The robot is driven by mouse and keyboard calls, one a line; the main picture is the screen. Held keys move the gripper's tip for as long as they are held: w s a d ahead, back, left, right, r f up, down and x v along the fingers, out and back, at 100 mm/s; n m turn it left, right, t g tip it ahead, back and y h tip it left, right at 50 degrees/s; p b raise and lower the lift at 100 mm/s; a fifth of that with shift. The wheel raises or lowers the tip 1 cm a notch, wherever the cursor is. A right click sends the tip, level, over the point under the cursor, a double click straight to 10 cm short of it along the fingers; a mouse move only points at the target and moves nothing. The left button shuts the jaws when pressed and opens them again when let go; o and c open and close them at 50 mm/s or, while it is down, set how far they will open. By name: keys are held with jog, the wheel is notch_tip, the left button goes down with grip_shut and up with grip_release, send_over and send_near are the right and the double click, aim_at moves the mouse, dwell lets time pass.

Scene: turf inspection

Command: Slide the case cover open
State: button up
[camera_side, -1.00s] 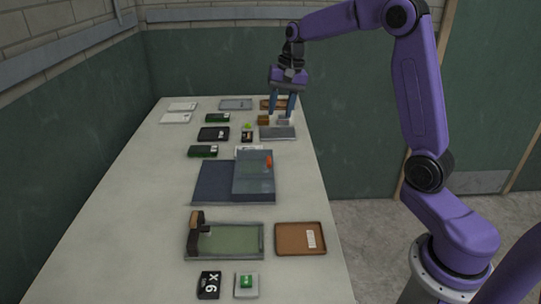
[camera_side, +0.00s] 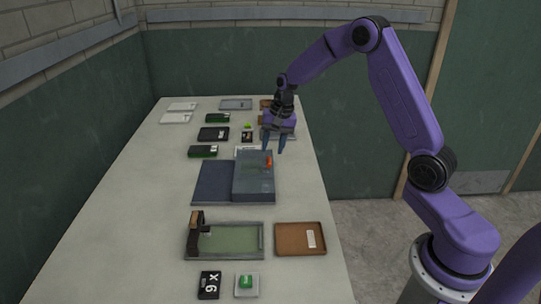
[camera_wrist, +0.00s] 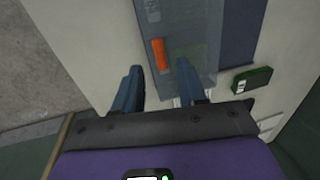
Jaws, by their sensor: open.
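The case (camera_side: 213,182) is a dark blue-grey box on the table. Its cover (camera_side: 253,184) is a translucent grey-blue panel over the right part, with an orange handle (camera_side: 269,162) near its far right corner. In the wrist view the orange handle (camera_wrist: 159,53) stands on the cover (camera_wrist: 185,30), ahead of my fingertips. My gripper (camera_side: 273,150) is open and empty, just beyond the handle and above the table. In the wrist view my gripper (camera_wrist: 160,72) has its two blue fingers apart, with the handle lined up between them and slightly ahead. I cannot tell whether they touch the cover.
A green board (camera_side: 203,151) lies left of my gripper; it also shows in the wrist view (camera_wrist: 252,79). A green tray with a stand (camera_side: 230,241) and a brown tray (camera_side: 300,238) lie nearer the camera. The table's left side is clear.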

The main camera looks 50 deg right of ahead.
aim_at(269, 160)
jog(key=shift+w+a+f, duration=0.15)
jog(key=shift+f, duration=0.85)
jog(key=shift+w+a+f, duration=0.1)
jog(key=shift+w+f, duration=0.05)
jog(key=shift+f, duration=0.85)
grip_shut()
